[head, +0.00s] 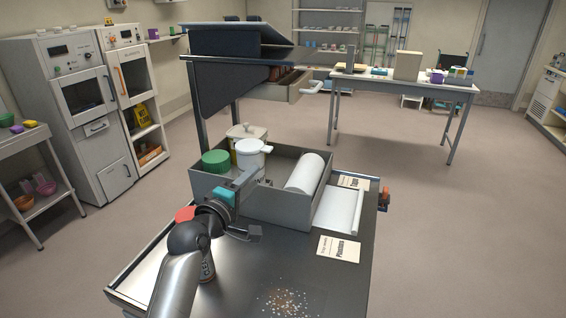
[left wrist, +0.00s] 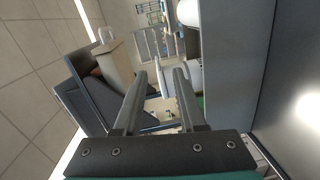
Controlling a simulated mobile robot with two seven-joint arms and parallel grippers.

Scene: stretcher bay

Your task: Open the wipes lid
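A white wipes tub (head: 250,158) stands in the grey open bin (head: 275,208) on the cart. Its white lid (head: 252,146) lies flat on top and looks closed, with a tab sticking out to the right. My left gripper (head: 248,180) is in front of the tub, over the bin's near wall, and looks apart from the lid. In the left wrist view its two fingers (left wrist: 160,74) are spread with nothing held between them. White surfaces, likely the tub, show beyond the fingers. My right gripper is not in view.
A green round container (head: 215,161) stands left of the tub, and a white roll (head: 306,172) lies to its right. A beige container (head: 246,131) is behind. Crumbs (head: 288,301) and a printed card (head: 338,249) lie on the dark cart top.

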